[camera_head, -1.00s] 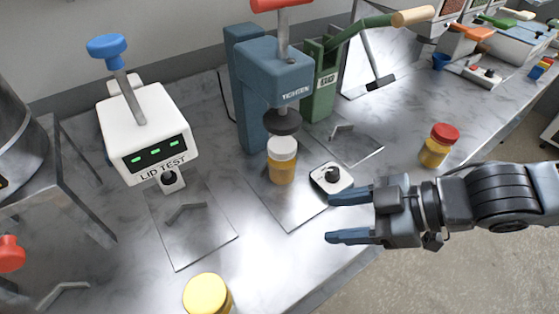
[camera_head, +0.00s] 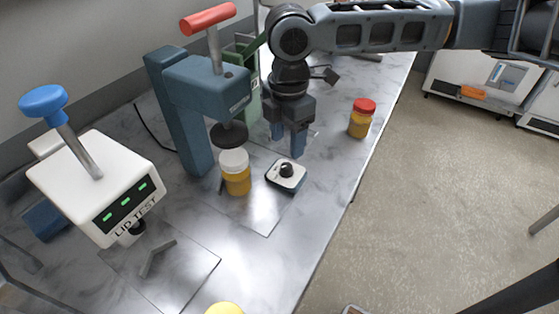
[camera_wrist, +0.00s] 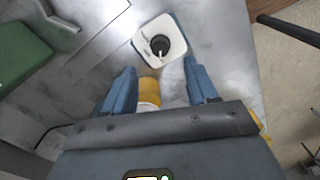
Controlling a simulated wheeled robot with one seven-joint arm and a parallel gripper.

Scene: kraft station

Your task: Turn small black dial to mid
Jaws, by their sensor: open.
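The small black dial (camera_head: 287,170) sits on a white square base (camera_head: 285,180) on the metal bench. In the wrist view the dial (camera_wrist: 160,45) shows a pale pointer mark, pointing toward the lower edge of the picture, and printed labels too small to read. My gripper (camera_head: 287,148) points down, behind the dial and above the bench, apart from it. In the wrist view my gripper (camera_wrist: 162,80) is open, and the dial lies beyond the fingertips. A yellow jar (camera_wrist: 150,86) shows between the fingers there.
A blue press (camera_head: 200,80) with a red handle stands left of the dial, over a white-lidded jar (camera_head: 235,172). A red-lidded jar (camera_head: 361,117) stands to the right. The white lid tester (camera_head: 95,188) is further left. The bench right of the dial is clear.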

